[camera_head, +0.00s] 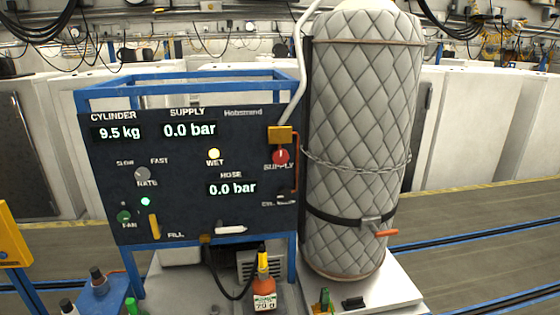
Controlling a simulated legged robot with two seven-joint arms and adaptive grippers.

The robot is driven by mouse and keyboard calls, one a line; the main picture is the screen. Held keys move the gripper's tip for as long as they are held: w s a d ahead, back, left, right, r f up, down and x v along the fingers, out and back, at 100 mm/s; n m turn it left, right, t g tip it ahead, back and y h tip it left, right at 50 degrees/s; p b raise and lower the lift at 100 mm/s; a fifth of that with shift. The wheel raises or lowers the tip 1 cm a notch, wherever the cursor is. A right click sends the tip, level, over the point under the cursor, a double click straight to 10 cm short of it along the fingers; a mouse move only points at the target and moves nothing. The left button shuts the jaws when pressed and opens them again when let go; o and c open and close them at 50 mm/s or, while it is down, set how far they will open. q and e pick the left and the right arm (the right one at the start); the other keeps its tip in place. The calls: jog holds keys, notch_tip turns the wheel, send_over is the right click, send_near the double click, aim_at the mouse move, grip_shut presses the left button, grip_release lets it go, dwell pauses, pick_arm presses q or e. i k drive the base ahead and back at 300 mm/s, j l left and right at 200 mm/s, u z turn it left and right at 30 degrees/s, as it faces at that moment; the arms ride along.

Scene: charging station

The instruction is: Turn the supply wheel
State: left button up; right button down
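The supply wheel (281,157) is a small red round handle at the right edge of the dark control panel (180,185). It sits just below a yellow block (280,134), and the "SUPPLY" label is partly covered by it. A white pipe (299,70) runs up from the yellow block. The panel's supply readout (189,130) shows 0.0 bar and its hose readout (232,188) shows 0.0 bar. The cylinder readout (119,133) shows 9.5 kg. Neither gripper shows in the head view.
A tall quilted grey cylinder (362,120) stands strapped right of the panel, with an orange-tipped lever (385,232). An orange bottle (264,292) stands below the panel beside a black hose (232,295). A blue stand (105,297) with bottles is at lower left.

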aim_at(280, 156)
jog(key=i+j+z, duration=0.2)
jog(key=z, duration=0.15)
jog(key=i+j+z, duration=0.15)
jog(key=z, duration=0.2)
jog(key=j, duration=0.1)
